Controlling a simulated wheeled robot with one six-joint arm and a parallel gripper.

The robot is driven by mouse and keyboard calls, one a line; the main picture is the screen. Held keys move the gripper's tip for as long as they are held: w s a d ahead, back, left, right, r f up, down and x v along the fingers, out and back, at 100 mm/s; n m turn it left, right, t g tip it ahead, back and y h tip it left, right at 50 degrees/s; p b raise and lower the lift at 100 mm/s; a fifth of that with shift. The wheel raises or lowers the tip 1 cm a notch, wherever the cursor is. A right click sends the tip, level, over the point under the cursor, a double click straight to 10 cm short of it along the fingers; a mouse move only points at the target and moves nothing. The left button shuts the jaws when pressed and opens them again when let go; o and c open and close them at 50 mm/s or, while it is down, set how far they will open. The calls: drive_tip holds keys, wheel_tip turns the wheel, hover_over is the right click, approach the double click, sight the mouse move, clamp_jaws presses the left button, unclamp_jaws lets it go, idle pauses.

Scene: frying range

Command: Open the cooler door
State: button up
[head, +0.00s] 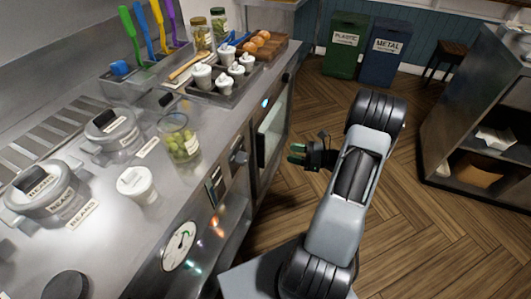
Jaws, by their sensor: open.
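What looks like the cooler door (271,133), a metal front with a pale glass pane, is in the counter's front face, in the middle of the head view. It looks closed. A dark upright handle (261,150) shows at its near side. My gripper (297,154) is open and empty, with green fingertips pointing left toward the counter front. It is to the right of the door and handle, apparently apart from them. My arm hides part of the floor.
The counter top holds a glass of olives (179,143), lidded containers (41,187) and a tray of white pots (222,86). Green (343,48) and blue (384,52) bins stand at the back. A shelf unit (480,120) stands right. Wooden floor is clear between.

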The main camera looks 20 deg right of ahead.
drive_tip(key=w+a+f+m+t+b, duration=0.1)
drive_tip(key=w+a+f+t, duration=0.1)
drive_tip(key=w+a, duration=0.5)
drive_tip(key=w, duration=0.3)
drive_tip(key=shift+f+m+h, duration=0.2)
drive_tip(key=shift+m+h, duration=0.2)
drive_tip(key=shift+c, duration=0.2)
clamp_jaws()
